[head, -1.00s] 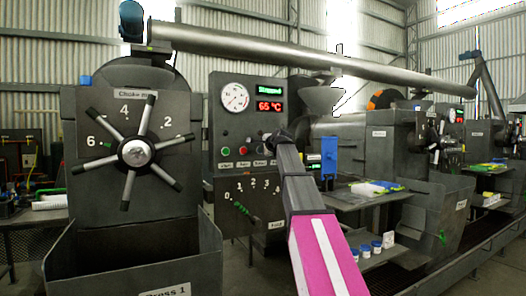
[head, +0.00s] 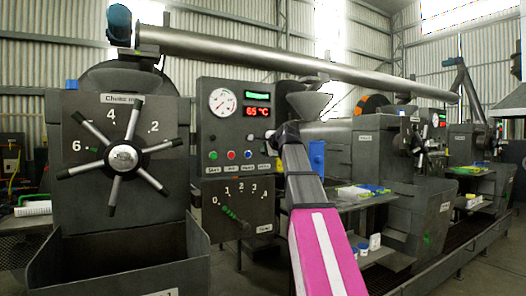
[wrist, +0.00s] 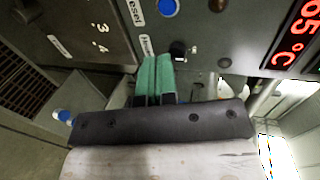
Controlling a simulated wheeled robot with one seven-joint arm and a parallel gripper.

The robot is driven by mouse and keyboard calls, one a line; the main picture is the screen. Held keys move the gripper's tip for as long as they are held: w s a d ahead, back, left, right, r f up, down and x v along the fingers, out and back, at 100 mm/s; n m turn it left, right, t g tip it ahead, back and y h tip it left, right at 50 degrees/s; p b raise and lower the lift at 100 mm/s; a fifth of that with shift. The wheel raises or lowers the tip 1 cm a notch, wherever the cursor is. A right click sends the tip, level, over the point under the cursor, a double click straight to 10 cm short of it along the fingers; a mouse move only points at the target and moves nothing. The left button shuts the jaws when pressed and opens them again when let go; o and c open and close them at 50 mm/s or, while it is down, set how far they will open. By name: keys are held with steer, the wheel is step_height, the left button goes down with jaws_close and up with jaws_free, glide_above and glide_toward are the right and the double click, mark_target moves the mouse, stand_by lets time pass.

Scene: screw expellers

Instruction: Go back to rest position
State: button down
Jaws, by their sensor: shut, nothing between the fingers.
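My gripper (wrist: 155,68) shows in the wrist view as two green fingers pressed together with nothing between them. Its tips are in front of the grey control panel (wrist: 215,55), just beside a small black switch (wrist: 179,50); I cannot tell whether they touch. In the head view my arm reaches up from the bottom with its pink link, and its dark end (head: 287,134) is at the right edge of the control panel (head: 210,168). The fingers are hidden there.
The press with its spoked handwheel (head: 123,157) stands left. A funnel (head: 308,104), a side table (head: 350,197) and further machines stand right.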

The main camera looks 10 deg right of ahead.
stand_by(0.6)
steer(key=s+a+f+n+g+h, duration=0.1)
steer(key=s+f+n+g, duration=0.15)
steer(key=f, duration=1.75)
steer(key=s+a+f+n+g+h, duration=0.15)
steer(key=f+n+g, duration=0.25)
steer(key=f, duration=1.6)
steer(key=s+f+n+g+h, duration=0.1)
steer(key=s+f+n+g, duration=0.2)
steer(key=s+f, duration=0.8)
steer(key=s+a+f+n+g+h, duration=0.1)
steer(key=s+f+n+g, duration=0.3)
steer(key=s+f, duration=0.7)
step_height(320, 180, down, 8)
steer(key=shift+s+r+n, duration=0.1)
steer(key=shift+s+n, duration=0.25)
steer(key=shift+n, duration=0.1)
steer(key=shift+w, duration=0.1)
